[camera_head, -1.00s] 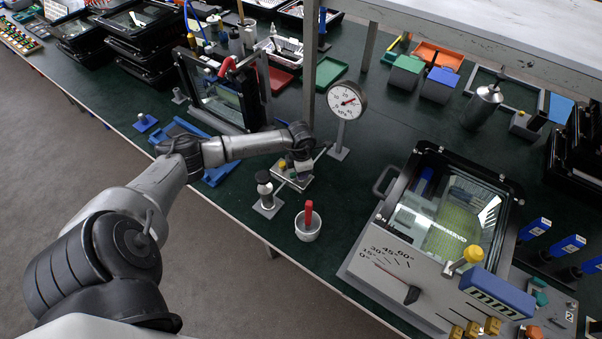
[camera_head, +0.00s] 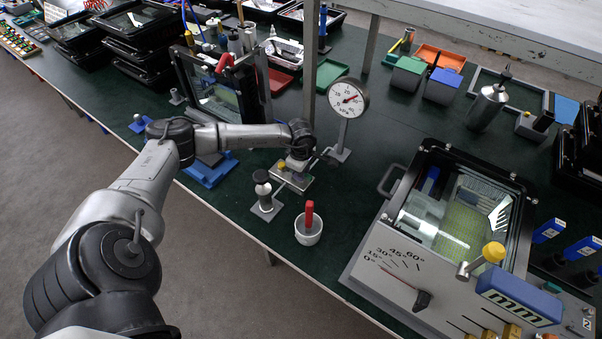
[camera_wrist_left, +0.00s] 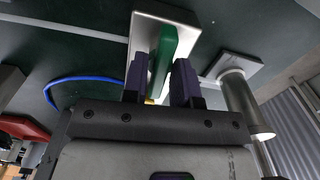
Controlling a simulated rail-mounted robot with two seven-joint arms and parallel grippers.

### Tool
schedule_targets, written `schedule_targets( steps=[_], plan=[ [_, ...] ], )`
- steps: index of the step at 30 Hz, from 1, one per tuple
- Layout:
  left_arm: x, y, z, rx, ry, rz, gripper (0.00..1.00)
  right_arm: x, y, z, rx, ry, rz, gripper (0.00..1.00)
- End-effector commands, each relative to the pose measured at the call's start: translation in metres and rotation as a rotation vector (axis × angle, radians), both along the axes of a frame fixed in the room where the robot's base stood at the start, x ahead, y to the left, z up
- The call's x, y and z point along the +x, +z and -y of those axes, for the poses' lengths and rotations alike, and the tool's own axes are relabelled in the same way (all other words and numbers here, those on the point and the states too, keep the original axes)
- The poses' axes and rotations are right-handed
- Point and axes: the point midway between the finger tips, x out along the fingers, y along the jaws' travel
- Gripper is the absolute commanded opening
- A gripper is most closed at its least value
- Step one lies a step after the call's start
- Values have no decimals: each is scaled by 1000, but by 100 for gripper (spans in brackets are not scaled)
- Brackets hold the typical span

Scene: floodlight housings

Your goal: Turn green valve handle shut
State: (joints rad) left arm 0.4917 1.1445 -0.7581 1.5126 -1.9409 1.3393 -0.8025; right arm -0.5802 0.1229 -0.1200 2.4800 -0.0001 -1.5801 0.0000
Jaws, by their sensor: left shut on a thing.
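The green valve handle (camera_wrist_left: 164,52) shows in the left wrist view as an upright flat bar in front of a pale metal plate (camera_wrist_left: 190,16). My left gripper (camera_wrist_left: 161,78) has its two dark purple fingers on either side of the handle and is shut on it. In the head view my left gripper (camera_head: 297,164) is over the small valve plate (camera_head: 297,182), and its hand hides the handle there. A dial gauge (camera_head: 348,98) on a post stands just right of the gripper. My right gripper is not in view.
A glass-lidded test box (camera_head: 450,215) is to the right. A framed housing (camera_head: 218,92) stands behind my forearm.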

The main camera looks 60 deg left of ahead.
Motion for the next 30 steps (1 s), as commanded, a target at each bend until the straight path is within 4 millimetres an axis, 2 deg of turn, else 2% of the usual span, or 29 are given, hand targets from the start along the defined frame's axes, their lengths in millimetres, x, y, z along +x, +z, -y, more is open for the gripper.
schedule_targets(
  steps=[9,24,25,28,30],
  plan=[
    [0,1,1,-2,-85,1,3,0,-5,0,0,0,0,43],
    [1,1,1,-2,-98,2,3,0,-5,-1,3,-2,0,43],
    [1,2,1,-2,-98,2,29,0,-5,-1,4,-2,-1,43],
    [1,1,1,-1,-98,2,39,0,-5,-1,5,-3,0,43],
    [0,1,1,-1,-97,2,40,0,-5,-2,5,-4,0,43]
  ],
)
